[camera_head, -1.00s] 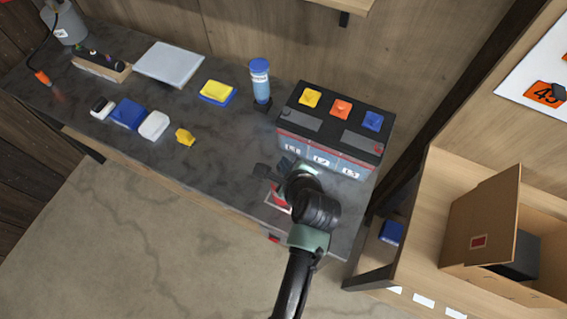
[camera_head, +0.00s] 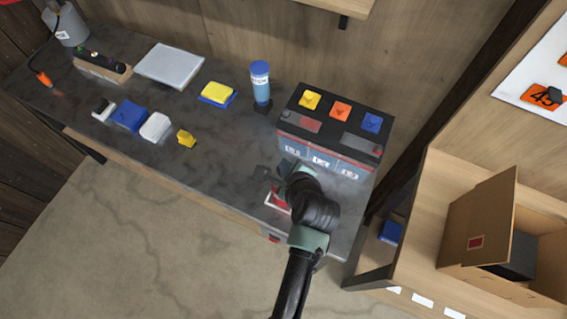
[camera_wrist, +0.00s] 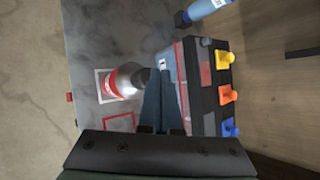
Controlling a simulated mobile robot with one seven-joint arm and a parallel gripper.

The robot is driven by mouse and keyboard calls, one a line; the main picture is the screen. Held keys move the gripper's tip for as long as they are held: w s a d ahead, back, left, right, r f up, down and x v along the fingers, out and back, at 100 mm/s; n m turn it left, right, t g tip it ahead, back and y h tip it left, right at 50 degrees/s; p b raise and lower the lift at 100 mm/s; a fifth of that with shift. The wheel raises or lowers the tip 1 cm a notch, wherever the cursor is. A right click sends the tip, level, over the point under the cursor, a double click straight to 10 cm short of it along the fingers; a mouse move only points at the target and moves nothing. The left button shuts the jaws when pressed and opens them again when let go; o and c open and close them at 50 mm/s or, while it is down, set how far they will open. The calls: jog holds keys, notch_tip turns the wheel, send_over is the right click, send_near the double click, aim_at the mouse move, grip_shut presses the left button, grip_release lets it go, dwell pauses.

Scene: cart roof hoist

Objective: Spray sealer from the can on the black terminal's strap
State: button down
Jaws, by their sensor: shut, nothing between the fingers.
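A red and silver can (camera_wrist: 124,80) with a dark top shows in the wrist view, within or over a white-outlined square on the bench. My gripper (camera_wrist: 163,75) is shut and empty, its fingers between the can and the black-topped battery (camera_wrist: 203,110), apart from the can as far as I can tell. In the head view the battery (camera_head: 335,122) stands at the bench's right end, with yellow (camera_head: 310,100), orange (camera_head: 341,109) and blue (camera_head: 372,122) caps on top. Its left top panel looks reddish. My arm hides the can there. I cannot make out a black terminal or its strap.
A blue bottle (camera_head: 260,84) stands left of the battery. A yellow-and-blue block (camera_head: 217,93), a small yellow piece (camera_head: 186,138) and a pale flat box (camera_head: 170,65) lie farther left. An open cardboard box (camera_head: 490,240) sits on the right shelf. Mid-bench is clear.

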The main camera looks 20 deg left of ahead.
jog(key=shift+r, duration=0.25)
notch_tip(320, 180, up, 6)
jog(key=p, duration=0.6)
jog(key=shift+p, duration=0.35)
jog(key=shift+f, duration=0.1)
dwell(2.1)
